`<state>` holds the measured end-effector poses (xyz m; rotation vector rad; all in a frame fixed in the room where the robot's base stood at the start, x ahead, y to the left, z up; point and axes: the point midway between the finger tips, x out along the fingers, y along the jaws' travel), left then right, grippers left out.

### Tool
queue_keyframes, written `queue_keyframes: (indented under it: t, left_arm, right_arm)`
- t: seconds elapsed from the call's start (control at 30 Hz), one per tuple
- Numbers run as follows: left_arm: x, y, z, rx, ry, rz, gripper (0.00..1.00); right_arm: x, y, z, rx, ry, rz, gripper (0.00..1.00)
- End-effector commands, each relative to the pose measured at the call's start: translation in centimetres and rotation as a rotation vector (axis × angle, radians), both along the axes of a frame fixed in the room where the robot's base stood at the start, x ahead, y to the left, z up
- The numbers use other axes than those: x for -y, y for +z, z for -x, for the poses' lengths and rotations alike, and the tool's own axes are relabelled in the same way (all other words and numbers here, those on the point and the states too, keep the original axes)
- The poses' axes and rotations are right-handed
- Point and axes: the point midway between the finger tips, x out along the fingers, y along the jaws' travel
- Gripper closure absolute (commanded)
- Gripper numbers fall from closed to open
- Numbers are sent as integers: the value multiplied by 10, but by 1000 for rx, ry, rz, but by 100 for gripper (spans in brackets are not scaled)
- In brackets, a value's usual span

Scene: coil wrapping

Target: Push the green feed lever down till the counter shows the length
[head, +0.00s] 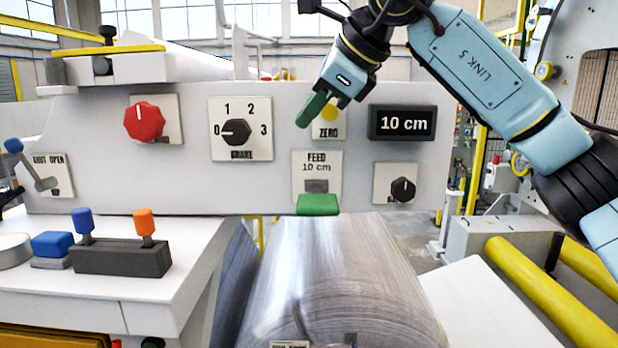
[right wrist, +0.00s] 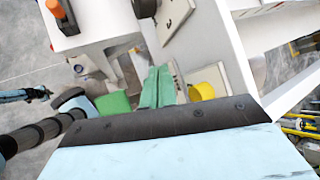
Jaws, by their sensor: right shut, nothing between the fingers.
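The green feed lever (head: 317,204) sticks out below the FEED plate (head: 317,165), which reads 10 cm. It also shows in the right wrist view (right wrist: 113,103). The counter (head: 403,123) on the panel reads 10 cm. My right gripper (head: 303,122) is shut and empty, its green fingers together in front of the panel, above the lever and apart from it. The fingers also show in the right wrist view (right wrist: 158,85), between the lever and the yellow ZERO button (right wrist: 203,91). In the head view the gripper partly covers the ZERO plate.
The panel (head: 80,120) also carries a red knob (head: 144,122), a numbered BRAKE dial (head: 236,131) and a small black knob (head: 403,190). A large wrapped coil (head: 335,265) lies below the lever. A white table (head: 150,285) with blue and orange handles stands at left.

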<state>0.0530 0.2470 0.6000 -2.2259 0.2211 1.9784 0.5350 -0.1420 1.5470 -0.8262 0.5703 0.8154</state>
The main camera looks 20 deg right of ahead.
Motion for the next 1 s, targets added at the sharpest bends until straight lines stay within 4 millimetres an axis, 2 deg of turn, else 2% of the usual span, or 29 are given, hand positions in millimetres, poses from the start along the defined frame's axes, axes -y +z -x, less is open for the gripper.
queue_keyframes:
  t: [0.1,0.2,0.33,0.57,0.77,1.0]
  left_arm:
    - [-1,-1,10,-13,-1,-2,100]
    - [-2,-1,20,-29,-1,-3,100]
    - [-3,-2,28,-42,-1,-6,100]
    - [-4,-3,27,-40,-1,-6,100]
    - [-3,-12,18,-26,-1,-5,100]
    - [-3,-38,16,-22,-1,-4,100]
  right_arm:
    - [16,10,1,9,-48,50,100]
    - [21,12,1,10,-61,64,100]
    - [21,12,1,9,-61,65,100]
    - [21,11,1,9,-59,63,100]
    - [20,2,2,9,-59,62,100]
    - [20,-25,4,9,-58,62,100]
